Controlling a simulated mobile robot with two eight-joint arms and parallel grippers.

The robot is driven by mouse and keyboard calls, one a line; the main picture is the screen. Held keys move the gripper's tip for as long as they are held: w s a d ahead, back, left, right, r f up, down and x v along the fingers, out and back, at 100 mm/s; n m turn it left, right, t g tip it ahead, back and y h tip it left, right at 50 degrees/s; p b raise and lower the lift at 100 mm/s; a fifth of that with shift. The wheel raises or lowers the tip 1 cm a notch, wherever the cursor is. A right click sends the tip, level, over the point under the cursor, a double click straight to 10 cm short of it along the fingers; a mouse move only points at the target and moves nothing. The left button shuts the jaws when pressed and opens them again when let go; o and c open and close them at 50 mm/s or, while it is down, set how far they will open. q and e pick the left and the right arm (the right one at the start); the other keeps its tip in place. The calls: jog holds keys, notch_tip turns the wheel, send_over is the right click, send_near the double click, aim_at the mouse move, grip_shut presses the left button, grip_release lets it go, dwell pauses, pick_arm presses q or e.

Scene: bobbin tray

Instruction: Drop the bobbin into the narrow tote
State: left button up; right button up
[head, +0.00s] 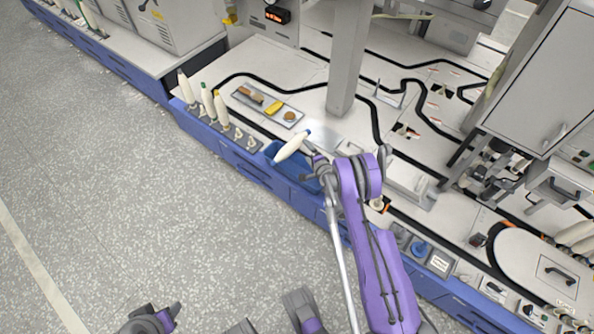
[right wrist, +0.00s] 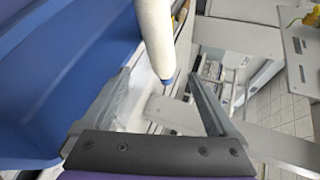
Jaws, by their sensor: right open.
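A white bobbin (head: 291,147) with a blue tip slants over the blue tote (head: 273,149) in the head view. In the right wrist view the bobbin (right wrist: 154,35) comes down from the top, its blue end between my spread fingers. My right gripper (head: 311,160) is open at the tote, close to the bobbin's end; I cannot tell whether a finger touches it. The tote (right wrist: 60,80) fills the left of the right wrist view. Whether the bobbin rests on the tote is unclear. My left gripper (head: 168,318) is at the bottom edge, its jaws unclear.
Several bobbins (head: 220,110) stand in a grey rack left of the tote. A grey tray (head: 243,99) with small items lies behind. A grey post (head: 348,60) rises from the bench. Machinery fills the right side. The floor at left is clear.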

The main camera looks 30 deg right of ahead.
jog(key=b+v, duration=0.3)
jog(key=v, duration=0.7)
jog(key=shift+s, duration=0.3)
